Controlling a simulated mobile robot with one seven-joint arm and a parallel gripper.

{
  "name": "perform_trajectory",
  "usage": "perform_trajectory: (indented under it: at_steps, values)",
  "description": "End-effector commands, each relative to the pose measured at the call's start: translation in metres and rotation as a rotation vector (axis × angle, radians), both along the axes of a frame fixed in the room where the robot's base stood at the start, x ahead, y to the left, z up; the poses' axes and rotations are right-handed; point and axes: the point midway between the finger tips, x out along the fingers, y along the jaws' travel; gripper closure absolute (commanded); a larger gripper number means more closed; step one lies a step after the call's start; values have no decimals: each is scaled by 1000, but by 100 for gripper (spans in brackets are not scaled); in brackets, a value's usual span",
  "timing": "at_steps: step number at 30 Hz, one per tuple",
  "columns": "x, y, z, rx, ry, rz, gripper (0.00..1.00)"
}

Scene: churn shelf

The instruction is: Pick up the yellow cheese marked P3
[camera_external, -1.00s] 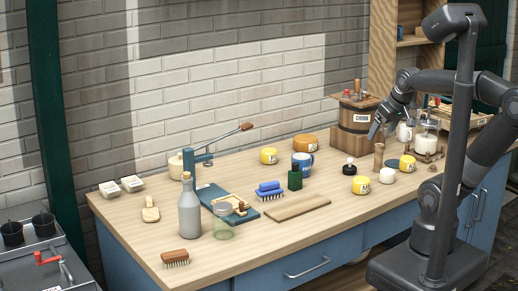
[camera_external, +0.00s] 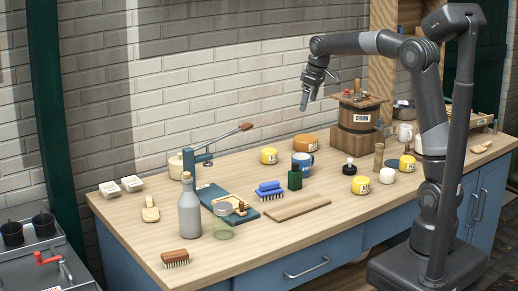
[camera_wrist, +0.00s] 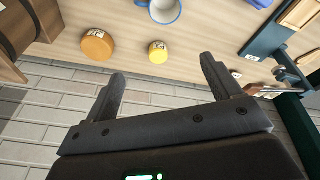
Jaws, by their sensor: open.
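Three small yellow cheeses with white labels show in the external view: one at the back (camera_external: 269,156), one near the front edge (camera_external: 361,185) and one farther right (camera_external: 407,163). Their label text is too small to read, so I cannot tell which is P3. A yellow cheese (camera_wrist: 158,56) also shows in the wrist view, between the fingertips in the picture but farther off, beside a larger orange cheese (camera_wrist: 98,46). My gripper (camera_external: 304,104) is open and empty, high above the back of the table. It also shows in the wrist view (camera_wrist: 162,66).
The orange cheese (camera_external: 305,143) and a blue mug (camera_external: 302,163) stand right of the back yellow cheese. The wooden churn (camera_external: 359,133) is farther right. A lever press (camera_external: 200,157) is to the left, its handle reaching toward the cheese. The brick wall is close behind.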

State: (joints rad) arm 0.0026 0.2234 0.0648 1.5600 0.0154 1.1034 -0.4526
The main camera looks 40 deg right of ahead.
Motion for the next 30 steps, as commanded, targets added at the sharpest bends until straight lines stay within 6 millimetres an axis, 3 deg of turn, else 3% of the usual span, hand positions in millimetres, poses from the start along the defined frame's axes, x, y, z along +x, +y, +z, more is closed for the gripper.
perform_trajectory:
  at_steps: [1, 6, 15, 21, 30]
  values:
    - [18, 2, -11, 0, 15, 20, 17]
    - [69, 8, -42, -2, 49, 97, 17]
    - [142, 16, -114, 5, 103, 223, 17]
    - [166, 19, -147, 11, 121, 272, 17]
    - [172, 22, -172, 12, 128, 286, 17]
